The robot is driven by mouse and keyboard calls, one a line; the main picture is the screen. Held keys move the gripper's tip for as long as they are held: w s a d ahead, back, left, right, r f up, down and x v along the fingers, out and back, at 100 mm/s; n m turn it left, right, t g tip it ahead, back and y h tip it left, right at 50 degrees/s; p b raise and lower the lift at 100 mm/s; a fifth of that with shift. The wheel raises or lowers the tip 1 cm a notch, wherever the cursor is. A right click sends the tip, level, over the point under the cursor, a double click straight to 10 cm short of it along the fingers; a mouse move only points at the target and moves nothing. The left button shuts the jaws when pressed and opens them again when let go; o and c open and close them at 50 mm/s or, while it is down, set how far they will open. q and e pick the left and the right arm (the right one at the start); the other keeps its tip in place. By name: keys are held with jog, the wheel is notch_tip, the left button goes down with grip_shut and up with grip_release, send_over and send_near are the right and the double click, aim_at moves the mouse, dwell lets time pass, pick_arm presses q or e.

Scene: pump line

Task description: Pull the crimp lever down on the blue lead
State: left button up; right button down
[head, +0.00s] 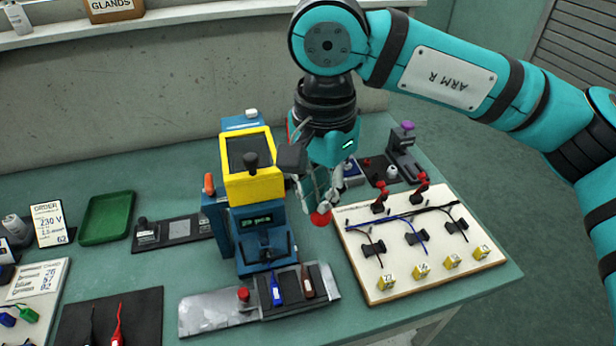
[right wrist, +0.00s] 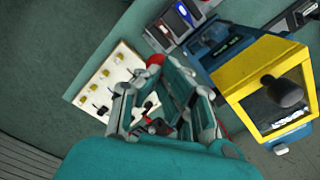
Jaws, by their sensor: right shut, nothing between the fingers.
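The blue and yellow press (head: 255,190) stands mid-table in the head view, and its yellow top shows in the right wrist view (right wrist: 265,85). A red ball knob (head: 320,218) is at my right gripper's fingertips; it also shows in the right wrist view (right wrist: 155,60). What the knob is fixed to is mostly hidden by the fingers. My right gripper (head: 325,202) is shut and empty, beside the press; whether it touches the knob is unclear. The blue lead (head: 420,237) lies in the middle of the wire board (head: 365,262). My left gripper is out of view.
Two red-handled clamps (head: 380,202) stand at the board's back edge. A tray of coloured pieces (head: 325,290) lies before the press. An orange knob (head: 208,184) is on its left side. A green tray (head: 106,217) lies at the left.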

jog(key=shift+w+a+r+p, duration=0.15)
jog(key=shift+r+p, duration=0.4)
jog(key=shift+r, duration=0.45)
jog(key=shift+w+d+r+p, duration=0.1)
jog(key=shift+r+p, duration=0.4)
jog(key=shift+r, duration=0.5)
